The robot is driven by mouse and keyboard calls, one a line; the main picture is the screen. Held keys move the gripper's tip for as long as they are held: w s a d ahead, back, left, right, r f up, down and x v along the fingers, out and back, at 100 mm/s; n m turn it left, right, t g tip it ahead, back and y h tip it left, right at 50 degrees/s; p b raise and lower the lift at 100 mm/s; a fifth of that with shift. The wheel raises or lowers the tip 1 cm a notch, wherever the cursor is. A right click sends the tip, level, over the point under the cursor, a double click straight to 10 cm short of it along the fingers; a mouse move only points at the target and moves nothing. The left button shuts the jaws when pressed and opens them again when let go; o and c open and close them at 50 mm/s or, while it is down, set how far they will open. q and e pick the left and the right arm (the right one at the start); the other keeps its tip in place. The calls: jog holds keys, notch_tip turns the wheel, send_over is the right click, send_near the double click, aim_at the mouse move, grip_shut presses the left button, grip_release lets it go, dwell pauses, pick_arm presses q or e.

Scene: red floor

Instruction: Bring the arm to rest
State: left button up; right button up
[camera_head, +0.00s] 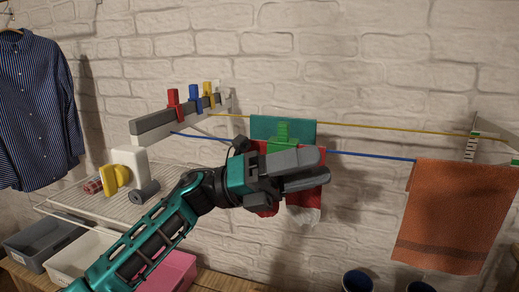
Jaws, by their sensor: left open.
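My left arm comes in from the lower left, and its left gripper (322,168) is in the middle of the view, pointing right. Its two grey fingers look apart, with nothing seen between them. It is in front of a red and white cloth (304,203) and a teal cloth (293,127) at the clothes lines, and hides part of both. A green clothespin (281,132) shows just above the gripper; whether the two touch cannot be told. My right gripper is not in view.
An orange towel (458,210) hangs at right on the blue line. Red, blue and yellow clothespins (194,98) sit on the grey rail (165,123). A wire shelf (118,207) holds small items. Bins (77,255) stand lower left, dark blue cups (357,281) at the bottom. A striped shirt (38,110) hangs far left.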

pick_arm(q)
jog(key=w+a+f+n+t+y, duration=0.1)
jog(key=a+f+n+t+y, duration=0.55)
jog(key=f+n+t, duration=0.8)
jog(key=w+a+f+n+t+y, duration=0.2)
jog(key=a+f+n+t+y, duration=0.5)
jog(key=n, duration=1.3)
jog(key=s+a+f+n+g+y, duration=0.2)
jog(key=s+a+f+n, duration=0.3)
jog(key=s+f, duration=0.4)
jog(key=s+a+f+n+g+y, duration=0.3)
jog(key=s+f, duration=0.6)
jog(key=f, duration=0.5)
jog(key=a+n+y, duration=0.1)
jog(key=a+n, duration=0.1)
jog(key=a, duration=0.1)
jog(key=shift+s+f, duration=0.2)
jog(key=shift+f, duration=0.15)
